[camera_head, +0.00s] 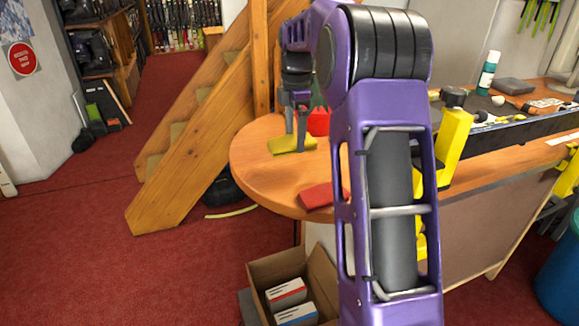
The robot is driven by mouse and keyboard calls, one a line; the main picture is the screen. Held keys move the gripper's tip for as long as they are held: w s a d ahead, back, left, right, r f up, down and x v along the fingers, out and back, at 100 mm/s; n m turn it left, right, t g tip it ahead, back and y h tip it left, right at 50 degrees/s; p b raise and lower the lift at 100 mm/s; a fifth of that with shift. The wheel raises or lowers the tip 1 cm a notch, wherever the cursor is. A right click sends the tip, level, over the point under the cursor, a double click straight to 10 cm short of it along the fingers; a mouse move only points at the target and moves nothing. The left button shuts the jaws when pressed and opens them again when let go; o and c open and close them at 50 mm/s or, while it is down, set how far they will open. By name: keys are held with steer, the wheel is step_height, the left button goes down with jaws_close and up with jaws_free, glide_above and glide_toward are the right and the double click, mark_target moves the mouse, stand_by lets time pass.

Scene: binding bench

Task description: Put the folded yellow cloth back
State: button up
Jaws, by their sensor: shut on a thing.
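The folded yellow cloth (282,146) is at the round wooden table, toward the far part of its top. My gripper (297,135) points down and its fingers are shut on the cloth. I cannot tell whether the cloth rests on the table top or is held just above it. Part of the cloth is hidden behind the fingers.
The round table (253,168) also bears a red folded cloth (318,196) near its front edge and a red object (319,122) behind my gripper. A wooden staircase (185,142) stands left. An open cardboard box (270,272) sits below. My arm hides the table's right side.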

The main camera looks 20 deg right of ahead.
mark_target(295, 139)
step_height(295, 139, down, 8)
steer(key=shift+s+f+b, duration=0.1)
steer(key=shift+f+b, duration=0.15)
steer(key=shift+b, duration=0.35)
steer(key=o, duration=1)
step_height(295, 139, up, 12)
steer(key=shift+d+r+p, duration=0.1)
steer(key=shift+p, duration=1)
